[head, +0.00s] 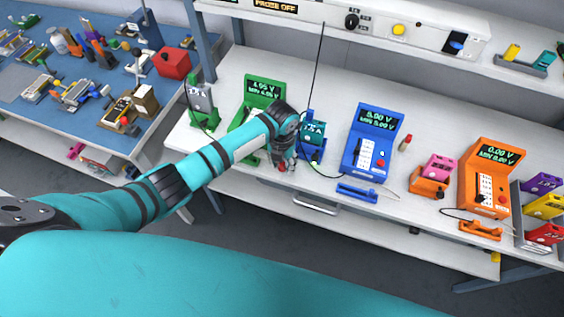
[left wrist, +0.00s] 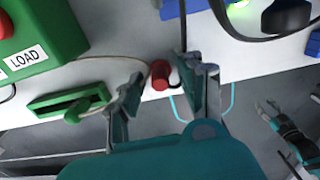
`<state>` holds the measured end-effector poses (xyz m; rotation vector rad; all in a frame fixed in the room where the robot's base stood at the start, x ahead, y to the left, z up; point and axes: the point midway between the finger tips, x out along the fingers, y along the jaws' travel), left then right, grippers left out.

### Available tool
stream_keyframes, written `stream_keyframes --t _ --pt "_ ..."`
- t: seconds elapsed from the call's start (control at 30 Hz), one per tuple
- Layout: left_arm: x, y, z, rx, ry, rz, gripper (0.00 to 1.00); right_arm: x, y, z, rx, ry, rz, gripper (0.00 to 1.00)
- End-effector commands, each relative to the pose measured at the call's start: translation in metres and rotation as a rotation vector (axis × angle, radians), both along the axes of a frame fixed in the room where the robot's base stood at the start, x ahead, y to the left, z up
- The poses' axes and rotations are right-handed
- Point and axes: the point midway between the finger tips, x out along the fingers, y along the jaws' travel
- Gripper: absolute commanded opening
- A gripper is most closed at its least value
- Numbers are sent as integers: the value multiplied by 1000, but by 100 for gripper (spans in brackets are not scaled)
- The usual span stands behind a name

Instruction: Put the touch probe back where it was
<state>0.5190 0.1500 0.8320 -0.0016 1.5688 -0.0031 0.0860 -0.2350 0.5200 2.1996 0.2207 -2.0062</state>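A small red cylinder (left wrist: 160,74) lies on the white bench near its front edge in the left wrist view; I cannot tell whether it is part of a touch probe. My left gripper (left wrist: 162,82) is open, its fingers apart on either side of the cylinder, with no clear contact. In the head view the left gripper (head: 286,163) is low over the bench front, between the green tester (head: 263,90) and the small teal unit (head: 313,131). A green cradle (left wrist: 45,104) with a cabled green piece lies to the left. My right gripper (left wrist: 268,107) shows small, apparently open, off the bench.
A blue tester (head: 371,140) has a blue cradle and probe (head: 357,193) before it. An orange tester (head: 490,180) has an orange cradle (head: 480,231). A pink block (head: 439,166) and a red-topped cylinder (head: 405,142) stand between them. A black cable hangs near my left wrist.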

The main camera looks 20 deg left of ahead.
Motion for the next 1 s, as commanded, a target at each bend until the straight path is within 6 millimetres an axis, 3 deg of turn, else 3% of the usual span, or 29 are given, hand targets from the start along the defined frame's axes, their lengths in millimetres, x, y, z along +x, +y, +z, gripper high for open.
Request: stream_keyframes --t 0.37,0.8,1.0 --pt "1 0 9 0 -2 0 39 0 0 1 0 0 0 40" --pt "1 1 95 0 -4 -1 39 0 0 -10 0 0 0 40" --pt "0 0 118 -1 -2 0 39 0 0 -12 0 0 0 40"
